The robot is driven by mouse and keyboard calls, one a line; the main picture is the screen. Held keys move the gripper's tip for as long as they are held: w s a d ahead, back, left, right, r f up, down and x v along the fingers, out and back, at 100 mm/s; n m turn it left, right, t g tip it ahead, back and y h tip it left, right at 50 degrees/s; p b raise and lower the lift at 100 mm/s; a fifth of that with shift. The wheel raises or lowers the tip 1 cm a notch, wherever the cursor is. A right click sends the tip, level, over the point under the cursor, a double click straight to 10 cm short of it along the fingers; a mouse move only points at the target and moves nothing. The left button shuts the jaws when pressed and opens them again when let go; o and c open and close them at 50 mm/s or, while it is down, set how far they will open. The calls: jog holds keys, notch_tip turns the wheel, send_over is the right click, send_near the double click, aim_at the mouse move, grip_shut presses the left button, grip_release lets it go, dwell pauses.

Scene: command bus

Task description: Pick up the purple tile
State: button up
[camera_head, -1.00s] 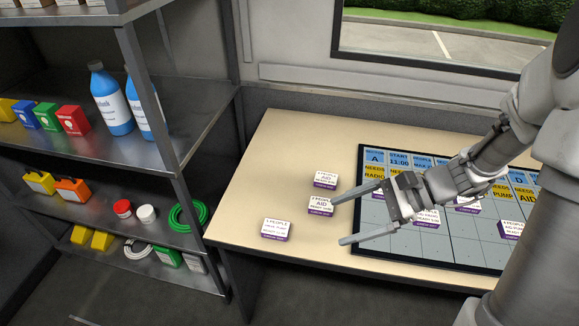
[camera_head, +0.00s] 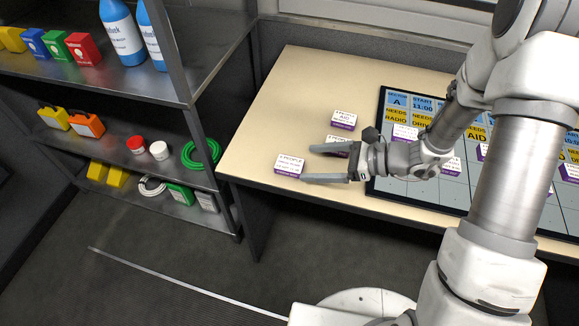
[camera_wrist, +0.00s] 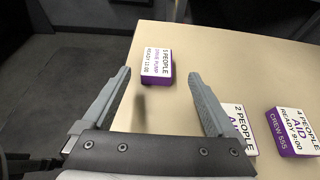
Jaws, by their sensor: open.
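A purple tile with a white printed top (camera_head: 289,165) lies near the front left edge of the table; in the wrist view this tile (camera_wrist: 157,67) sits beyond and between my open fingers. Its label there reads 5 people, ready 11:00. A second purple tile (camera_head: 343,120) lies farther back; it shows at the right of the wrist view (camera_wrist: 292,132). A third tile (camera_head: 335,142) is partly hidden by my gripper (camera_head: 318,163). My gripper, also in the wrist view (camera_wrist: 168,95), is open and empty, its fingers pointing left toward the front tile.
A dark board (camera_head: 424,196) with blue and yellow cells and several purple tiles lies on the table (camera_head: 280,105) at right, under my arm. A metal shelf (camera_head: 206,115) with bottles and boxes stands at left. Bare tabletop lies behind the loose tiles.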

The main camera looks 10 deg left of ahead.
aim_at(287, 162)
jog(key=shift+s+b+x, duration=0.1)
jog(key=shift+b+x, duration=0.15)
jog(key=shift+x, duration=1.45)
jog(key=shift+s+b+x, duration=0.15)
jog(key=shift+b+x, duration=0.1)
jog(key=shift+x, duration=1.4)
jog(key=shift+a+r, duration=0.1)
jog(key=shift+r, duration=0.1)
jog(key=c, duration=1.5)
jog(key=shift+o, duration=0.2)
jog(key=shift+r, duration=0.1)
